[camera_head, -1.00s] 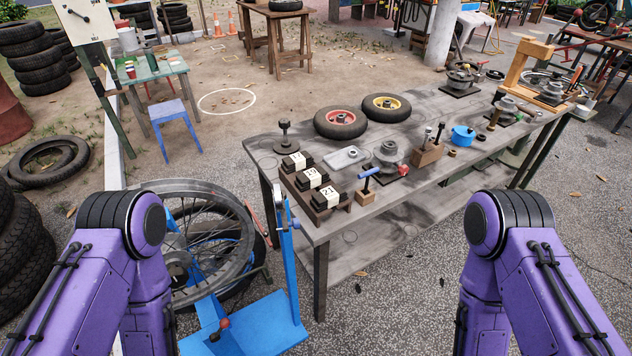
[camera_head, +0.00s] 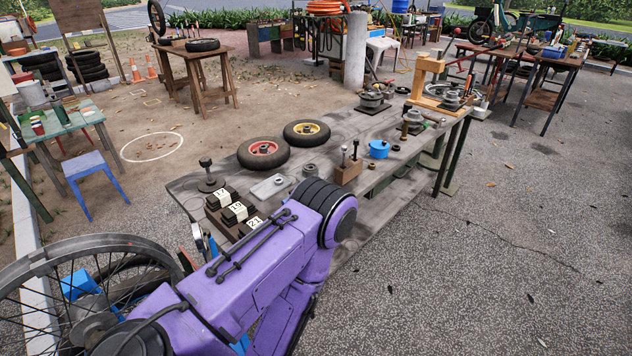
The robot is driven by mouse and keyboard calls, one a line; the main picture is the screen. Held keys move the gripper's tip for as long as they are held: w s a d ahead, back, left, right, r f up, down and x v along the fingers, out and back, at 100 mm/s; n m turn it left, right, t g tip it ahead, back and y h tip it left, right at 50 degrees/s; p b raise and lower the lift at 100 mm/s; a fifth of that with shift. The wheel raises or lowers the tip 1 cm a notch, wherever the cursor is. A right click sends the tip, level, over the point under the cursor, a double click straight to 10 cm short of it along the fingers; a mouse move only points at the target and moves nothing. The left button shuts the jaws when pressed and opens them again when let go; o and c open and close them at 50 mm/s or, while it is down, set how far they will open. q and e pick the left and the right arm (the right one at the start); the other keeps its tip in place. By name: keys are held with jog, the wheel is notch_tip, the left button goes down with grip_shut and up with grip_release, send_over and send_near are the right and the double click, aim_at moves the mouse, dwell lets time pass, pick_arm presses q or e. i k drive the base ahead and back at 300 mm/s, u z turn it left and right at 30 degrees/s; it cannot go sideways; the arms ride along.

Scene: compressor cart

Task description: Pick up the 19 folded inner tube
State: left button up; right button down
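The 19 folded inner tube (camera_head: 231,217) is a dark folded bundle with a white band marked 19. It sits in the middle of a row in a wooden tray (camera_head: 216,224) at the near left of the grey workbench. The 17 bundle (camera_head: 214,199) is behind it and the 21 bundle (camera_head: 246,227) is in front, partly covered by my purple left arm. Neither gripper shows in the head view. My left arm crosses the near side of the bench, and my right arm is out of the picture.
A large spoked wheel (camera_head: 60,262) stands at lower left. Paved ground at right is open.

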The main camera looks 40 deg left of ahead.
aim_at(237, 212)
jog(key=z, duration=0.35)
jog(key=i, duration=1.85)
jog(key=u, duration=2.6)
